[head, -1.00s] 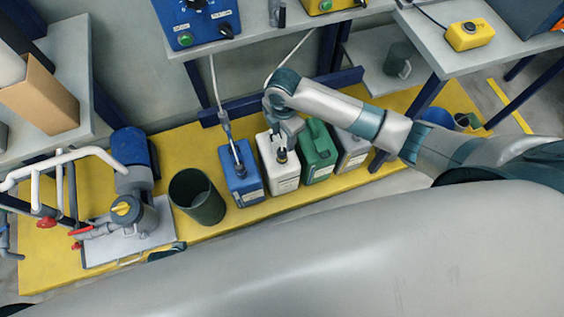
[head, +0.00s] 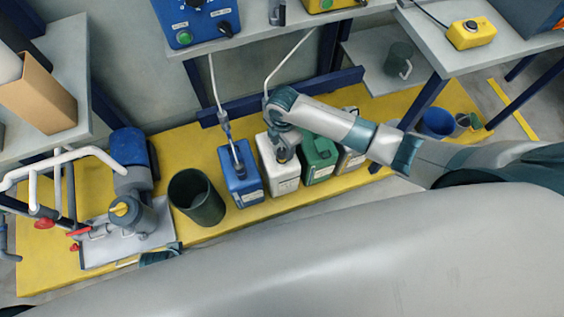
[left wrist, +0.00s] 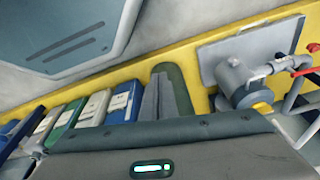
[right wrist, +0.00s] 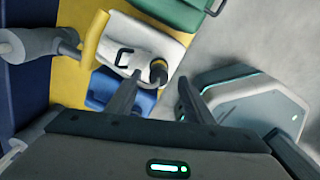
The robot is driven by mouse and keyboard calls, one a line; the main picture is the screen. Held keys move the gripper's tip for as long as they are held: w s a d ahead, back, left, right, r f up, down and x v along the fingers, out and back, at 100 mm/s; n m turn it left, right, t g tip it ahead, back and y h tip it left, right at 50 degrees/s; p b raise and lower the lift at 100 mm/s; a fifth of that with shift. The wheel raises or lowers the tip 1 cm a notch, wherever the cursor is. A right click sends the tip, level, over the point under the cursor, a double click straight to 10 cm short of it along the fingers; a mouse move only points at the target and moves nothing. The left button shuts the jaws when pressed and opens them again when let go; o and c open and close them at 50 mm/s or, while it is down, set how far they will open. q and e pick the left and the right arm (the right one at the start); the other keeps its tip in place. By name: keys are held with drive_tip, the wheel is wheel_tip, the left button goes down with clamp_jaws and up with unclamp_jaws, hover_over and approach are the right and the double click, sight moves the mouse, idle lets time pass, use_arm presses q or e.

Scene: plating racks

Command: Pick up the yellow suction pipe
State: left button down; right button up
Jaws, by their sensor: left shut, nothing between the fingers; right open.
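A dark pipe head with a yellow band (right wrist: 158,70), which looks like the yellow suction pipe, stands in the top of the white canister (head: 278,178); the canister also shows in the right wrist view (right wrist: 140,45). My right gripper (right wrist: 160,79) is open, its fingertips on either side of the pipe head in that view; I cannot tell whether they touch it. In the head view the right gripper (head: 284,155) is over the white canister and hides most of the pipe head. My left gripper (left wrist: 164,80) is shut and empty, in front of the dark green bucket.
The blue canister (head: 240,185) with its own pipe, the green canister (head: 319,165) and a grey one flank the white canister on the yellow platform (head: 60,255). A dark green bucket (head: 197,205) and a pump (head: 130,215) stand left. Shelf edges overhang behind.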

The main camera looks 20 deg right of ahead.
sight(282, 151)
wheel_tip(282, 151, down, 4)
drive_tip(key=shift+w+a+r, duration=0.1)
drive_tip(key=shift+r, duration=0.15)
drive_tip(key=shift+f, duration=0.2)
use_arm(q)
drive_tip(key=shift+v, duration=1.25)
drive_tip(key=shift+w+d+f, duration=0.1)
drive_tip(key=shift+w, duration=0.05)
drive_tip(key=shift+w, duration=0.1)
use_arm(e)
clamp_jaws()
drive_tip(key=shift+r, duration=0.1)
